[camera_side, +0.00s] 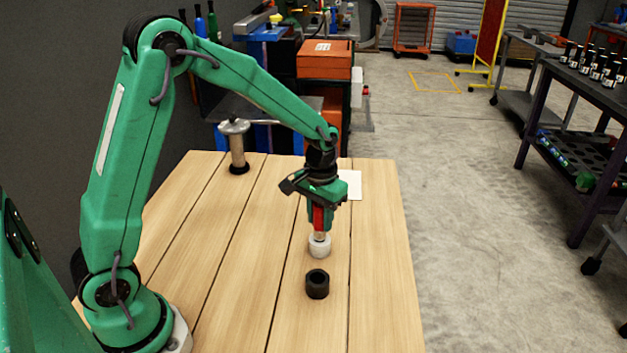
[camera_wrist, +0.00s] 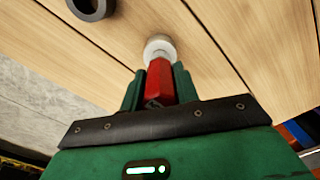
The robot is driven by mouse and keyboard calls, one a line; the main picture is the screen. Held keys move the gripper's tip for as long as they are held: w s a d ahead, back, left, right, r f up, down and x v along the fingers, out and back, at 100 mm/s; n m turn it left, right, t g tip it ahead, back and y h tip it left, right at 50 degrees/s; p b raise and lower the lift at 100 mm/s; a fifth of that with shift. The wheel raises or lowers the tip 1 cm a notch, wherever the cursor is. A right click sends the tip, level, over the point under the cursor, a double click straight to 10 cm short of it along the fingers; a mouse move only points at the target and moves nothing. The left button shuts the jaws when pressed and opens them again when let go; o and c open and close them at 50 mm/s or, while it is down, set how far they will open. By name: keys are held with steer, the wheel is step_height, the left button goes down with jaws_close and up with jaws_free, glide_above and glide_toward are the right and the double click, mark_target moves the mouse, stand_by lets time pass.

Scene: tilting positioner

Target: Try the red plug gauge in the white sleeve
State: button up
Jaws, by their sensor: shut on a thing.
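My gripper (camera_side: 319,214) is shut on the red plug gauge (camera_side: 318,218) and holds it upright, point down. In the wrist view the gauge's red handle (camera_wrist: 160,82) sits between the two green fingers. The white sleeve (camera_side: 319,247) stands on the table directly below the gauge. In the wrist view the white sleeve (camera_wrist: 159,46) shows at the far end of the gauge. The gauge's metal end is at the sleeve's mouth. I cannot tell how far inside it reaches.
A black sleeve (camera_side: 317,285) stands on the wooden table (camera_side: 235,290), nearer the side camera; it also shows in the wrist view (camera_wrist: 90,8). A metal post on a black base (camera_side: 238,150) stands at the back left. A white card (camera_side: 350,184) lies behind my gripper.

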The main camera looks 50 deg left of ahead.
steer(key=shift+r, duration=3.5)
